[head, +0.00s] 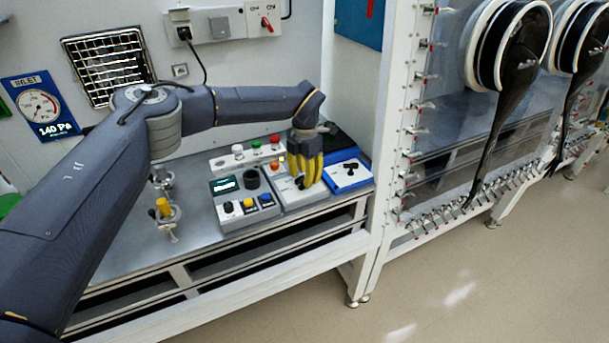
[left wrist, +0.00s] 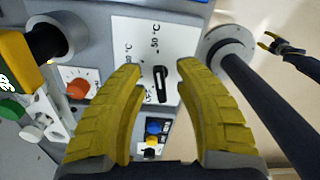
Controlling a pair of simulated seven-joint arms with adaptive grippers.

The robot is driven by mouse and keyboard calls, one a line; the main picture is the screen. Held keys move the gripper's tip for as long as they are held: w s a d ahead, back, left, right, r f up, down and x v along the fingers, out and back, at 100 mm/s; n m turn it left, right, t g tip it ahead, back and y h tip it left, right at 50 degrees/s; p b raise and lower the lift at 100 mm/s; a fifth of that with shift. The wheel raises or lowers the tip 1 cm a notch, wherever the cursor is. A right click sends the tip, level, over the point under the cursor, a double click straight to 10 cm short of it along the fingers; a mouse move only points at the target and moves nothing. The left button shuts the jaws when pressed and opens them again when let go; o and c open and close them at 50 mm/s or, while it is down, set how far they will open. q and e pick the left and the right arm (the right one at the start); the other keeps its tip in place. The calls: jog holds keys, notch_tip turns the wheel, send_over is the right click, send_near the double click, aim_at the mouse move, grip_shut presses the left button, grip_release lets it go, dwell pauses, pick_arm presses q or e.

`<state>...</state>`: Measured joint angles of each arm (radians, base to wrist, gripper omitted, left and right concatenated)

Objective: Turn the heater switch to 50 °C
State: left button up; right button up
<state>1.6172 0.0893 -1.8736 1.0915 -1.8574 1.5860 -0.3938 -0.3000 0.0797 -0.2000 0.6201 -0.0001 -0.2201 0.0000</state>
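The heater switch (left wrist: 161,85) is a black elongated knob on a white plate (left wrist: 187,38). In the left wrist view its upper end, with a pale mark, points roughly towards the "50 °C" print. Other "°C" prints lie to its left, partly hidden by a finger. My left gripper (left wrist: 159,100) is open, with one yellow finger on each side of the knob and a visible gap to both. In the head view my left gripper (head: 304,172) is low over the light grey heater box (head: 300,201).
A grey box (head: 237,217) with a display and coloured buttons stands left of the heater. A blue-edged box (head: 348,175) is close on its right. A white button box (head: 246,152) is behind. A small valve with a yellow knob (head: 163,207) stands further left.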

pick_arm(q)
jog(key=shift+r, duration=0.1)
notch_tip(320, 180, up, 12)
dwell(0.6)
jog(key=shift+f, duration=0.2)
dwell(0.4)
